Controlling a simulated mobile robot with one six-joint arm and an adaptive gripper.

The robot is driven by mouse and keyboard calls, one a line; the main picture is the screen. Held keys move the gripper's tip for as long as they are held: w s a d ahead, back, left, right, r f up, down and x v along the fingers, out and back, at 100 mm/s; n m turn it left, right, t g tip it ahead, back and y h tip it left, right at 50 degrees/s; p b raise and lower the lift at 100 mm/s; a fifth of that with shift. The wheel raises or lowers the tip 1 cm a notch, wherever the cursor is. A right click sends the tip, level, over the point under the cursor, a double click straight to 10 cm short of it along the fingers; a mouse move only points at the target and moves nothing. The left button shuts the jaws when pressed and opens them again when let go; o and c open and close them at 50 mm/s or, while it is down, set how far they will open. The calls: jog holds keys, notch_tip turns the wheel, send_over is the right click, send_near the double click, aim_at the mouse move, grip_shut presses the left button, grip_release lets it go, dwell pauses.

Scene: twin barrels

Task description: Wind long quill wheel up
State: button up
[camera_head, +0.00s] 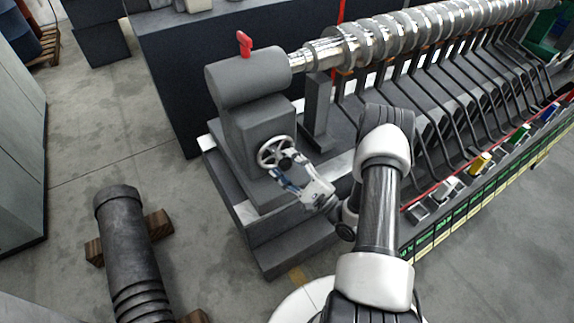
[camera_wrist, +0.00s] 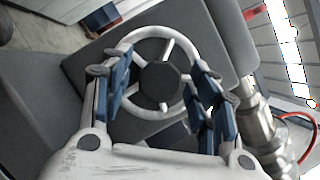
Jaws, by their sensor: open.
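The wheel (camera_head: 275,152) is a light grey handwheel with spokes and a dark hub, on the front of a grey machine housing (camera_head: 248,128). In the wrist view the wheel (camera_wrist: 164,116) fills the middle of the picture. My gripper (camera_head: 284,172) is at the lower part of the wheel. In the wrist view my gripper (camera_wrist: 160,85) is open, its blue-padded fingers on the left and right sides of the rim. I cannot tell whether either finger touches the rim. The fingers hide parts of the rim.
A red lever (camera_head: 244,43) stands on top of the housing. A shiny screw-like shaft (camera_head: 400,31) runs right from it above a row of dark bars. A dark cylinder (camera_head: 128,240) lies on wooden blocks at the lower left. The concrete floor (camera_head: 95,160) between is clear.

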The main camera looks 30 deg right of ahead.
jog(key=shift+s, duration=0.1)
jog(key=v, duration=1.2)
